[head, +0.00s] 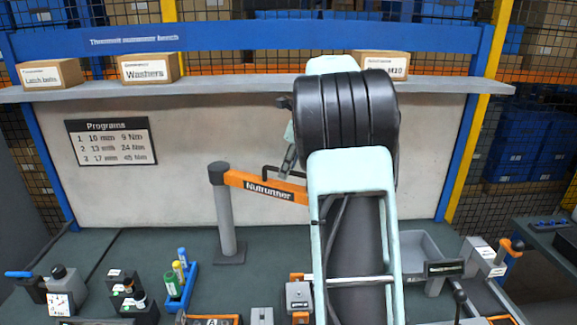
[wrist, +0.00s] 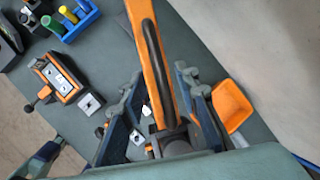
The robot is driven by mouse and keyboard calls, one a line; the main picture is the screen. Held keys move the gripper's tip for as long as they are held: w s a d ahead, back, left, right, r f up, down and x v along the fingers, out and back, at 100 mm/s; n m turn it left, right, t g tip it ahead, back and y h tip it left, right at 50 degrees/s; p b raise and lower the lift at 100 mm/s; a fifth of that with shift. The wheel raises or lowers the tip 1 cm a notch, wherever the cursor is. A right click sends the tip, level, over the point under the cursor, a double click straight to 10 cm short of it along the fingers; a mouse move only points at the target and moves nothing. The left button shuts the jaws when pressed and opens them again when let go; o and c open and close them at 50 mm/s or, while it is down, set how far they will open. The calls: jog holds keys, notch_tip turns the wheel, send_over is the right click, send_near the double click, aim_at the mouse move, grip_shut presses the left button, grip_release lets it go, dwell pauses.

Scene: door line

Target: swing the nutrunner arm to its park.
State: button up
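The nutrunner arm (head: 262,187) is an orange beam with a "Nutrunner" label. It reaches right from a grey post (head: 226,215) and passes behind my own arm, which hides its far end. A black bar handle (head: 285,171) stands on its top. In the wrist view the orange beam (wrist: 139,14) and the dark handle (wrist: 153,55) run down between the fingers of my gripper (wrist: 160,82). The fingers stand apart on either side of the beam, with gaps visible. My arm mostly hides the gripper in the head view. I see no clear park rest.
A blue rack (head: 178,287) with several markers and small fixtures stands at the front left. A shelf with boxes (head: 150,68) crosses above.

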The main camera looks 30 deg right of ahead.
jog(key=v, duration=1.2)
notch_tip(320, 180, up, 7)
jog(key=p, duration=0.2)
jog(key=shift+p, duration=0.35)
dwell(0.3)
dwell(0.5)
